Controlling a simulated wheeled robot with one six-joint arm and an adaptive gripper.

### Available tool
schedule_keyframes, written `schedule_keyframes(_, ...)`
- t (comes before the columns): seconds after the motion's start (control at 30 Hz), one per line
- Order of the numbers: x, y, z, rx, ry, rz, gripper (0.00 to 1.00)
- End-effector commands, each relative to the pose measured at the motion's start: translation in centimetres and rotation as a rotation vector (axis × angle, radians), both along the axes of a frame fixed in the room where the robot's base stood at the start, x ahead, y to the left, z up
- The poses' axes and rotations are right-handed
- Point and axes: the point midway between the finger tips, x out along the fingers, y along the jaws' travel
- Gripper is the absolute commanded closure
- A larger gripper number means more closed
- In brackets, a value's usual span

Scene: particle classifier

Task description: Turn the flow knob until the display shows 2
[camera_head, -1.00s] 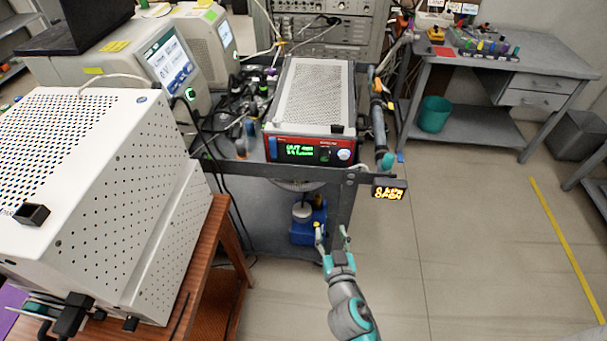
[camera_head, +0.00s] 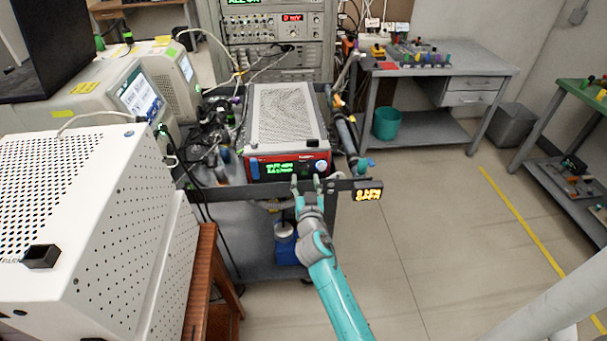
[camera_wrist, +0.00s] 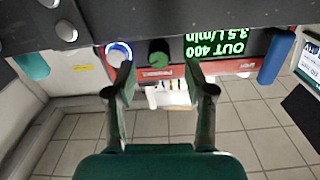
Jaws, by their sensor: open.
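The red-framed instrument (camera_head: 290,168) sits on the cart. I cannot read which is labelled flow. My gripper (camera_head: 306,181) is open and empty, just in front of the panel's right half. In the wrist view its fingertips (camera_wrist: 158,66) are on either side of the green knob's line; contact is not visible.
The cart's dark front rail (camera_head: 235,190) runs just below the panel. An amber display box (camera_head: 368,190) hangs at its right. A white perforated cabinet (camera_head: 90,220) stands close on the left. The floor to the right is open.

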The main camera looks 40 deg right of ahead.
Motion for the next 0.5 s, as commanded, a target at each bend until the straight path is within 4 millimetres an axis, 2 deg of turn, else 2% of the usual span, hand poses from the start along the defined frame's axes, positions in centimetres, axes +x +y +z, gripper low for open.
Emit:
schedule_keyframes(0.2, 2.4, -1.7, 0.0, -0.001, -0.001, 0.0, 0.46)
schedule_keyframes(0.5, 3.3, -2.3, 0.0, 0.0, 0.0, 0.0, 0.46)
